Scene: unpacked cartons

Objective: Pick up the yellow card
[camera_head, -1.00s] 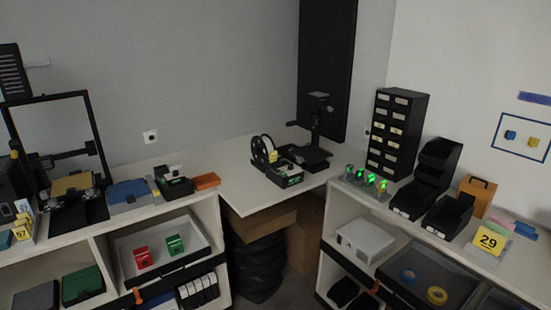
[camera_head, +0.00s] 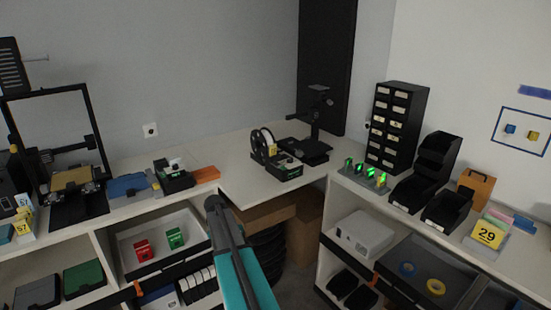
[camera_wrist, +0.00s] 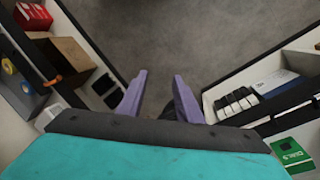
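A yellow card marked 29 (camera_head: 488,233) stands on the right counter, leaning slightly back. Another yellow card marked 57 (camera_head: 25,222) stands at the far left of the left counter. Which one the task names I cannot tell. My gripper (camera_wrist: 160,84) shows two purple fingers spread apart in the wrist view, with nothing between them. It points toward the grey floor between the shelves, away from both cards. Neither card is clearly seen in the wrist view. In the head view my teal arm rises at the bottom middle; the fingers are not seen there.
Black bins (camera_head: 447,209), an orange box (camera_head: 477,186) and a blue item (camera_head: 524,224) stand close around the 29 card. A drawer cabinet (camera_head: 397,128) stands farther back. A spool holder (camera_head: 277,160) is on the corner table. Trays (camera_head: 430,268) fill the shelves below.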

